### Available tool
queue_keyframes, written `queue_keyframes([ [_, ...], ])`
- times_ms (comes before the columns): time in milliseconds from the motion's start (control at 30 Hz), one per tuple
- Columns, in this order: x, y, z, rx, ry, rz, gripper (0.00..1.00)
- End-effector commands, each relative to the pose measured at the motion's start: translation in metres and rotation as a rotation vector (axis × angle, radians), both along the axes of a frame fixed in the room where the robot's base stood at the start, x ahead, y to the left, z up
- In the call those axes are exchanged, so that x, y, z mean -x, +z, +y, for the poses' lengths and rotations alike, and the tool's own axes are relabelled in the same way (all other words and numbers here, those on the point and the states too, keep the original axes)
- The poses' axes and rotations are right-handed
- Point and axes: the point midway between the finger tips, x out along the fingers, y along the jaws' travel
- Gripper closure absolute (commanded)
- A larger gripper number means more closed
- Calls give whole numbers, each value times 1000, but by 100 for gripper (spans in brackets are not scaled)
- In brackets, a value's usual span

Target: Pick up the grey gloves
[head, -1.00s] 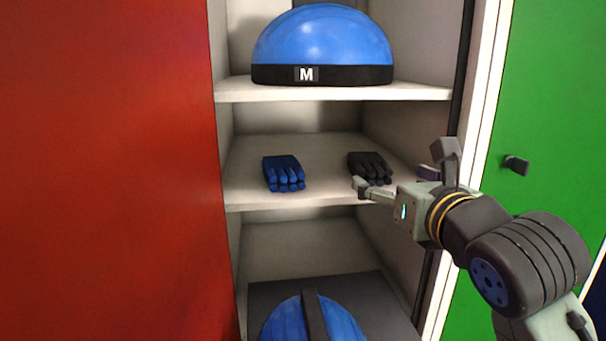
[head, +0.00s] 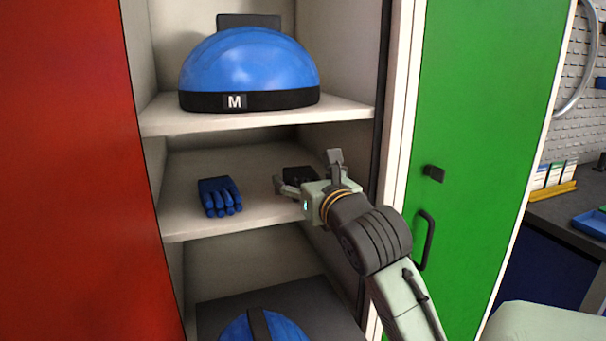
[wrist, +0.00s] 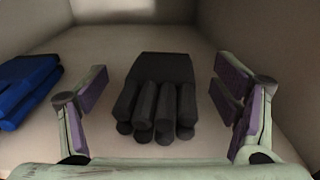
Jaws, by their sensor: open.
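The dark grey gloves (wrist: 160,95) lie on the middle shelf (head: 180,228), with their fingers toward my gripper in the wrist view. In the head view the gloves (head: 298,174) show only in part, behind my gripper (head: 290,186). My gripper (wrist: 163,115) is open and empty. Its two purple-padded fingers stand apart on the left and right of the gloves, with a gap on each side. In the head view my gripper is at the shelf's right part.
Blue gloves (head: 219,196) lie to the left on the same shelf. A blue helmet (head: 248,62) marked M sits on the shelf above, and another blue helmet (head: 262,328) is below. A red door (head: 70,170) and a green door (head: 480,150) flank the opening.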

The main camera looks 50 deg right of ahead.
Motion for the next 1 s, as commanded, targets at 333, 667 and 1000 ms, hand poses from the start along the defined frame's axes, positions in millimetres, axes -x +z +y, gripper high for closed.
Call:
queue_keyframes([
  [333,-3,-1,-1,0,0,1,24],
  [667,-2,-1,-1,0,0,1,46],
  [1000,-2,-1,-1,-1,0,0,69],
])
